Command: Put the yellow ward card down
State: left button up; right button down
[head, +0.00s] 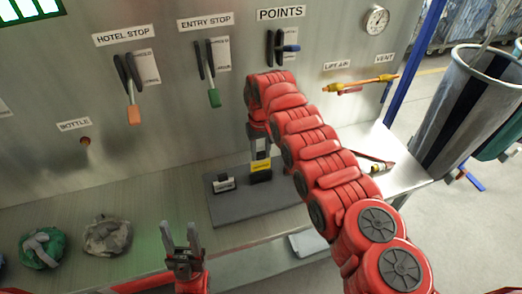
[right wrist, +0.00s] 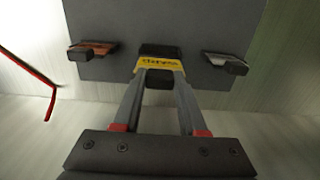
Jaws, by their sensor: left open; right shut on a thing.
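The yellow ward card (head: 261,165) is upright at a black block (head: 261,177) on the grey board (head: 240,207). My right gripper (head: 260,150) reaches down from above and is shut on the card. In the right wrist view the card (right wrist: 160,65) sits between both fingertips, with black block parts showing on either side of it. I cannot tell whether the card is fully seated in the block or just above it. My left gripper (head: 181,245) is open and empty, pointing up near the bench's front edge.
A pale card in a black holder (head: 223,183) is beside the yellow one; an orange one (right wrist: 95,50) shows in the right wrist view. Cloth bundles, green (head: 42,248) and grey (head: 107,238), lie at left. Hanging levers (head: 130,88) line the wall. A bin (head: 470,110) stands right.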

jog(key=shift+w+f, duration=0.1)
jog(key=shift+f, duration=0.1)
jog(key=shift+s+f+b, duration=0.2)
jog(key=shift+f+b, duration=0.2)
jog(key=shift+b, duration=0.25)
jog(key=c, duration=0.8)
grip_release()
jog(key=shift+w, duration=0.1)
jog(key=o, duration=0.3)
jog(key=shift+o, duration=0.2)
jog(key=shift+r, duration=0.15)
